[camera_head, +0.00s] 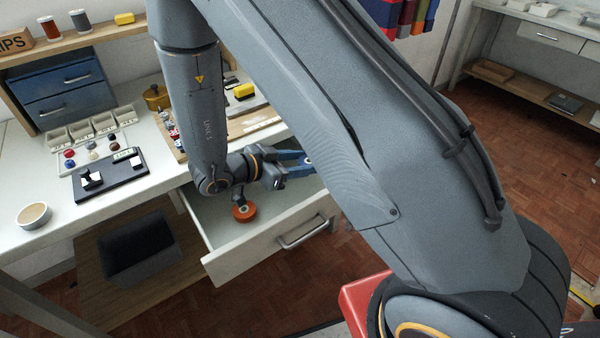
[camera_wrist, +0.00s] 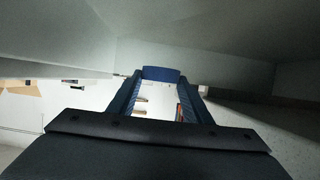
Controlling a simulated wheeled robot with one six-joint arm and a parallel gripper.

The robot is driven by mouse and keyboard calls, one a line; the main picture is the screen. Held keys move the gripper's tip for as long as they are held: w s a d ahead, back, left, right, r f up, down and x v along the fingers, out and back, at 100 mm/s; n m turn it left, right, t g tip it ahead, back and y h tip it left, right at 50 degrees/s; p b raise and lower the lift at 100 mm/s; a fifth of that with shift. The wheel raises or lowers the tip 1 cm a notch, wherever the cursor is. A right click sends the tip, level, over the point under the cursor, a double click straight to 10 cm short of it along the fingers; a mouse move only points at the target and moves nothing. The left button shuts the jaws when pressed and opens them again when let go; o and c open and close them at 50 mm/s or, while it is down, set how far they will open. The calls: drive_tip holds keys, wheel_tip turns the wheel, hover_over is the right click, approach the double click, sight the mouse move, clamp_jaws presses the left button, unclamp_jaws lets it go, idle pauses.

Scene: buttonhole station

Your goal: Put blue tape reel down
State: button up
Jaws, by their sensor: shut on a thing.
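The blue tape reel (camera_wrist: 160,73) shows in the wrist view as a blue piece between the tips of my gripper (camera_wrist: 159,80). My gripper is shut on it. In the head view my gripper (camera_head: 304,163) points right, over the back right part of the open white drawer (camera_head: 262,238). Only a small part of the reel (camera_head: 309,160) shows there, at the fingertips. I cannot tell whether the reel touches the drawer floor. An orange reel (camera_head: 244,213) lies in the drawer, to the left of and nearer than my gripper.
The white worktop (camera_head: 130,190) is above the drawer. It carries a dark tray (camera_head: 110,178), a white bowl (camera_head: 34,215) and a blue drawer box (camera_head: 62,92). A dark bin (camera_head: 140,250) stands on the low shelf. The drawer floor right of the orange reel looks clear.

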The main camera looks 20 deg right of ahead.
sight(304, 185)
wheel_tip(304, 185, down, 4)
drive_tip(key=shift+d+f, duration=0.1)
idle(0.4)
drive_tip(key=shift+s+f, duration=0.15)
drive_tip(key=shift+f, duration=0.45)
drive_tip(key=o, duration=1.1)
drive_tip(key=shift+d, duration=0.1)
drive_tip(key=shift+c, duration=0.2)
drive_tip(key=shift+r, duration=0.4)
drive_tip(key=v, duration=0.7)
drive_tip(key=shift+a+r, duration=0.35)
drive_tip(key=shift+r, duration=0.05)
